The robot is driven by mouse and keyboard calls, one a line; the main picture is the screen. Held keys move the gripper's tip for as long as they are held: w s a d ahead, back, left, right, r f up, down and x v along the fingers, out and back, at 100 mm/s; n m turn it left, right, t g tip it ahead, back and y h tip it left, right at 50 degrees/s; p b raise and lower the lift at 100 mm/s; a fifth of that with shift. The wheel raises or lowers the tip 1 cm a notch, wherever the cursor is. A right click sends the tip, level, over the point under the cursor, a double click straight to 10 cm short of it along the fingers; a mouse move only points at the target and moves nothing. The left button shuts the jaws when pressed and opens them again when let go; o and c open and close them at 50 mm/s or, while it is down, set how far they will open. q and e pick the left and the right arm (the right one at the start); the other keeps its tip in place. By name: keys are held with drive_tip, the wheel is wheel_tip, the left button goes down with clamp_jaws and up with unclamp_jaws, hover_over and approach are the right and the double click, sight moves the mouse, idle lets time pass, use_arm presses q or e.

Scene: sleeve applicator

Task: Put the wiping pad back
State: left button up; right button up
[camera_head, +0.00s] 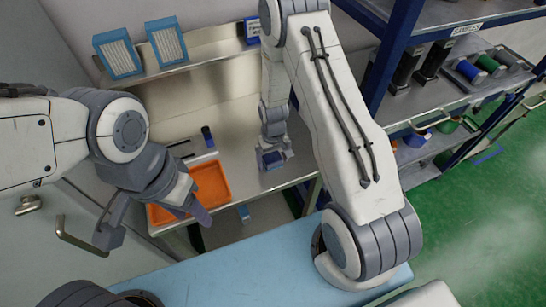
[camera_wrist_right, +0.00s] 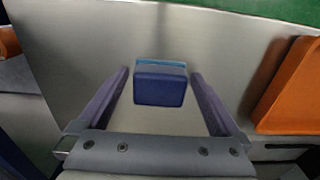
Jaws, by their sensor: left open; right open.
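The wiping pad, a dark blue block with a lighter blue layer along its far edge (camera_wrist_right: 160,85), sits on the metal worktop. In the right wrist view it lies between the two fingers of my right gripper, with a gap on each side. In the head view my right gripper (camera_head: 274,156) is low over the worktop, open, with the blue pad partly hidden at its fingers. My left gripper (camera_head: 154,222) is open and empty, in front of the orange tray (camera_head: 222,189).
A dark cylinder (camera_head: 207,137) stands behind the tray. Two blue framed boxes (camera_head: 118,54) stand on the upper ledge. A blue rack (camera_head: 393,50) with several spools is at right. A light blue surface (camera_head: 260,270) lies in front. Worktop around the pad is clear.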

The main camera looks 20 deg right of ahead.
sight(273, 158)
drive_tip(key=shift+w+r, duration=0.1)
drive_tip(key=shift+r, duration=0.4)
wheel_tip(273, 158, up, 10)
drive_tip(key=r+b, duration=0.1)
drive_tip(key=b, duration=0.3)
drive_tip(key=s+a+r+n, duration=0.3)
drive_tip(key=s+a+r, duration=0.4)
drive_tip(key=a+r, duration=0.15)
drive_tip(key=s+a+r+n, duration=0.2)
drive_tip(key=s, duration=0.6)
drive_tip(key=s+a+r+n+y, duration=0.1)
drive_tip(key=s+a+r, duration=0.2)
drive_tip(key=s, duration=0.5)
drive_tip(key=shift+s+a+n, duration=0.25)
drive_tip(key=shift+a+n, duration=0.1)
drive_tip(key=shift+n, duration=0.05)
